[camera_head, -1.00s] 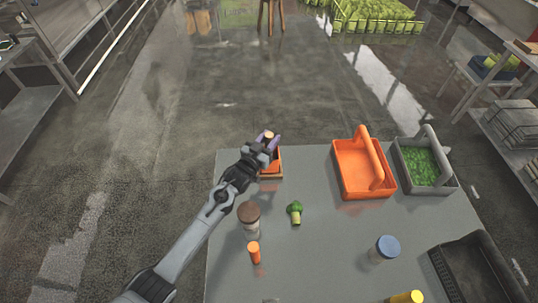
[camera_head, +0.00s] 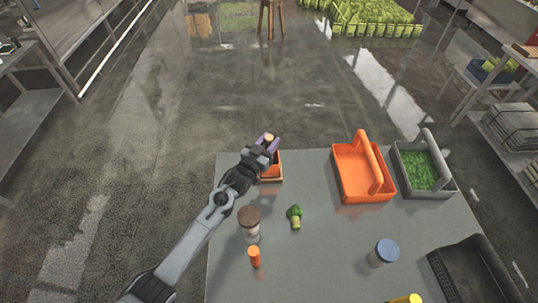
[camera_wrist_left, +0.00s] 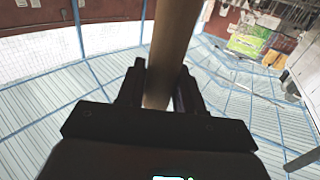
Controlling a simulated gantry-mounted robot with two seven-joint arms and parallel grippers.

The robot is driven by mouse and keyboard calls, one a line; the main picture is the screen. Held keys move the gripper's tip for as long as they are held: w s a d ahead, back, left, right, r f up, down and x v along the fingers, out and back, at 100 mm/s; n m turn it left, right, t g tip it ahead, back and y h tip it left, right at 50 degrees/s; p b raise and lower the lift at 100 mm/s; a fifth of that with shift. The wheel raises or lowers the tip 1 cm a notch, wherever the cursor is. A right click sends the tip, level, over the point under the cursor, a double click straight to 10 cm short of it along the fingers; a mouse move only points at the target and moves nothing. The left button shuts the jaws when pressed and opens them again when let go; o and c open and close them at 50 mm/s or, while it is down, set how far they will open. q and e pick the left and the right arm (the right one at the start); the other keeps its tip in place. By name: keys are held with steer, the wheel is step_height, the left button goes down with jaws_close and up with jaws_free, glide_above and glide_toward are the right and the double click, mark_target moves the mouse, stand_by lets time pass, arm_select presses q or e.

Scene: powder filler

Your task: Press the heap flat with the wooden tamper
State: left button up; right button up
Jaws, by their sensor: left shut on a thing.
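My left gripper (camera_head: 267,148) is above a small orange-filled box (camera_head: 272,172) at the far left of the grey table. It is shut on the wooden tamper (camera_head: 268,138), whose pale top shows between the fingers. In the left wrist view the tamper's shaft (camera_wrist_left: 172,50) stands between the two fingers (camera_wrist_left: 158,92). The tamper's lower end is hidden behind the gripper, so I cannot tell whether it touches the heap. The heap's shape is also mostly hidden. My right gripper is in none of the views.
An orange basket (camera_head: 342,180) and a grey basket (camera_head: 448,187) with green contents stand at the back right. A brown-lidded jar (camera_head: 249,218), an orange-capped bottle (camera_head: 254,257), a broccoli piece (camera_head: 295,216), a blue-lidded jar (camera_head: 386,250) and a black tray (camera_head: 440,270) are on the table.

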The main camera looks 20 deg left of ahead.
arm_select(q)
steer(key=shift+r+p, duration=3.3)
steer(key=shift+r, duration=0.8)
steer(key=shift+f, duration=0.15)
step_height(320, 180, down, 10)
steer(key=b, duration=0.7)
steer(key=shift+r, duration=0.4)
steer(key=shift+r+p, duration=1.1)
steer(key=shift+r, duration=0.25)
steer(key=shift+r+p, duration=2.95)
steer(key=shift+r, duration=0.45)
steer(key=shift+f, duration=0.1)
